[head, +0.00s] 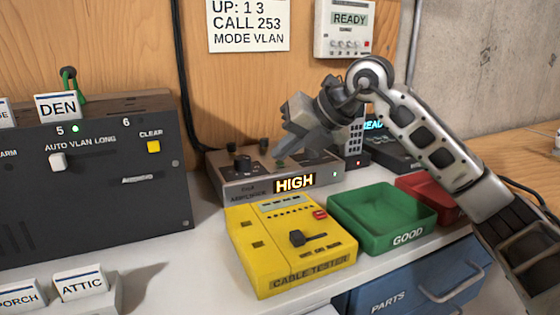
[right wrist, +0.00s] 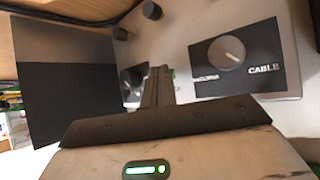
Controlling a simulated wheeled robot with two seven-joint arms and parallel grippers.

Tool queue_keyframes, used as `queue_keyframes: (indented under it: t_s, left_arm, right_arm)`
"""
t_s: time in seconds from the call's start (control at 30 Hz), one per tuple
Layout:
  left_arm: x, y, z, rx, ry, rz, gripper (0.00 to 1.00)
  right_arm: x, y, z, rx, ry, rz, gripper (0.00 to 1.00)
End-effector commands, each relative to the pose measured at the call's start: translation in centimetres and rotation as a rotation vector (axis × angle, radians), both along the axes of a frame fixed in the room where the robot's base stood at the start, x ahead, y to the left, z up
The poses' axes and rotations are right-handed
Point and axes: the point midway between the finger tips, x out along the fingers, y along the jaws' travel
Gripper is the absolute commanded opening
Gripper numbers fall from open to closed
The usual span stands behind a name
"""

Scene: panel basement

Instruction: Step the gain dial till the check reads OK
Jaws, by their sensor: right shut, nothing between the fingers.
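The amplifier box (head: 262,187) stands on the bench behind the yellow cable tester, and its display (head: 295,183) reads HIGH. My right gripper (head: 284,151) is shut and empty, close over the box's top, right of that dial. A second dial (right wrist: 228,52) with a white pointer line sits on a black plate marked CABLE. Contact with a dial cannot be told. My left gripper is out of view.
The yellow cable tester (head: 290,250) stands in front of the amplifier. A green GOOD tray (head: 375,240) and a red tray (head: 428,183) are to the right. A dark panel (head: 100,190) stands left. A wall unit (head: 345,43) reads READY.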

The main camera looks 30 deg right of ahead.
Motion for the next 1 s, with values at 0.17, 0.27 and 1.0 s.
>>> queue_keyframes:
  t_s: [0.17,0.27,1.0]
  left_arm:
    - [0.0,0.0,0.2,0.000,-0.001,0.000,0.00]
    - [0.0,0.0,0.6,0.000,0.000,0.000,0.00]
    - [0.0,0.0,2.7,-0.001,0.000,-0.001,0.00]
  right_arm:
    - [0.0,0.0,0.0,-0.001,0.004,0.001,0.00]
    - [0.0,0.0,0.5,-0.001,0.004,0.001,0.00]
    - [0.0,0.0,2.8,-0.001,0.001,0.000,0.00]
